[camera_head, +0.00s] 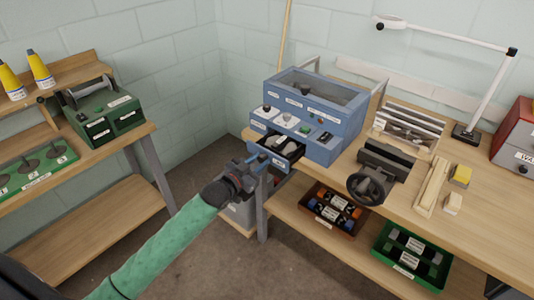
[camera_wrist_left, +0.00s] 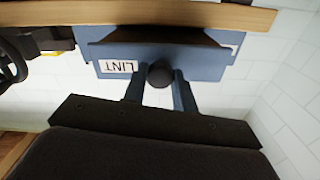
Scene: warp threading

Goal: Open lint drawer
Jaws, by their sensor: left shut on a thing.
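The lint drawer (camera_head: 269,153) is the low drawer of the blue cabinet (camera_head: 338,148), and it stands pulled out with dark and pale contents showing inside. In the left wrist view, upside down, its blue front (camera_wrist_left: 208,68) carries a white LINT label (camera_wrist_left: 116,67) and a round dark knob (camera_wrist_left: 160,75). My left gripper (camera_head: 257,164) is at the drawer front. In the wrist view its two fingers (camera_wrist_left: 160,88) stand on either side of the knob, shut on it. The gripper partly hides the drawer front in the head view. My right gripper is not in view.
The cabinet stands on a wooden bench with a vise (camera_head: 385,165), wood blocks and a lamp (camera_head: 468,130) to its right. Bins (camera_head: 330,222) sit on the shelf below. A second bench (camera_head: 145,130) stands at left. Floor between the benches is mostly clear.

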